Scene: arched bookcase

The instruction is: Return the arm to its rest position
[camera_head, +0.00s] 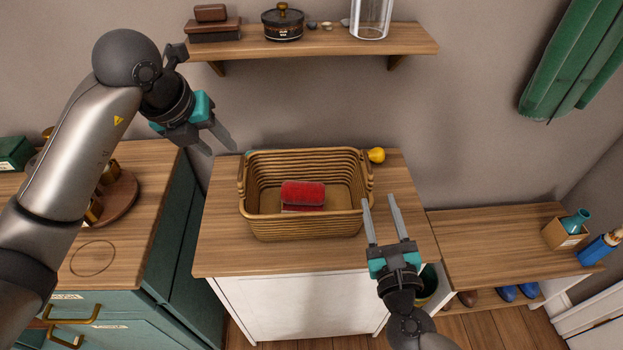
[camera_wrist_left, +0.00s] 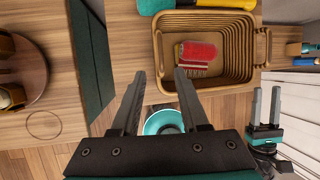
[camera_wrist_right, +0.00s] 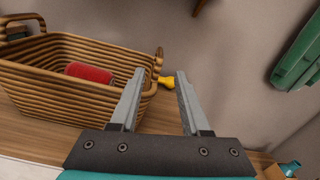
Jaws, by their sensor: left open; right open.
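My left gripper (camera_head: 218,147) hangs in the air at the upper left of the head view, left of and above the wicker basket (camera_head: 300,228). Its fingers are apart with nothing between them. My right gripper (camera_head: 379,200) is at the basket's front right corner, with fingers open and empty. It also shows at the right of the left wrist view (camera_wrist_left: 265,105). In the right wrist view the basket (camera_wrist_right: 60,95) is left of the open fingers. A red brush-like item (camera_head: 303,192) lies inside the basket.
The basket stands on a wood-topped white cabinet (camera_head: 225,250). A yellow-ended item (camera_head: 376,155) lies behind it. A wall shelf (camera_head: 330,45) holds jars and boxes. A green cabinet (camera_head: 100,310) is left; a low bench (camera_head: 490,250) is right. A teal-rimmed bucket (camera_wrist_left: 163,122) stands below.

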